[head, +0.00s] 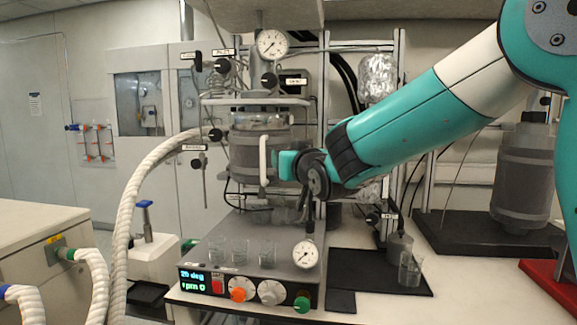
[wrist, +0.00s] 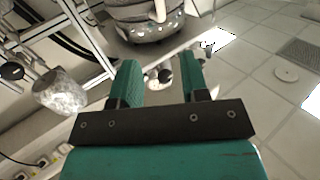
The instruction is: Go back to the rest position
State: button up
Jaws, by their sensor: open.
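My gripper (head: 288,164) is in front of the pressure reactor vessel (head: 246,155) in the head view, partly hidden by my own wrist. In the wrist view my gripper (wrist: 160,76) shows two teal fingers spread apart with nothing held between them. The reactor's white handle (head: 264,160) is just left of my gripper in the head view. I cannot tell whether they touch. My arm reaches in from the upper right.
The control box (head: 225,285) below carries several glass beakers, knobs and a gauge (head: 305,254). A black tray (head: 350,272) with a beaker (head: 410,270) lies to its right. A thick white hose (head: 128,210) runs at the left. A foil-wrapped part (head: 376,78) is behind my arm.

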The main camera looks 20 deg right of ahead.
jog(key=shift+s, duration=0.15)
dwell(0.3)
jog(key=s+a+f+n+g+y, duration=0.1)
jog(key=s+a+f+g+y, duration=0.15)
jog(key=s+f+g, duration=0.5)
jog(key=s+a+f+n+g+y, duration=0.1)
jog(key=s+a+f+n+g, duration=0.2)
jog(key=s, duration=0.7)
jog(key=s+a+f+n+g, duration=0.1)
jog(key=s+f+g, duration=0.1)
jog(key=s, duration=0.7)
jog(key=s+a+f+n+g, duration=0.1)
jog(key=s+f+g, duration=0.2)
jog(key=s, duration=0.6)
jog(key=shift+s+f+n+g, duration=0.3)
jog(key=shift+g, duration=0.95)
jog(key=shift+d+h, duration=0.15)
jog(key=shift+h, duration=0.1)
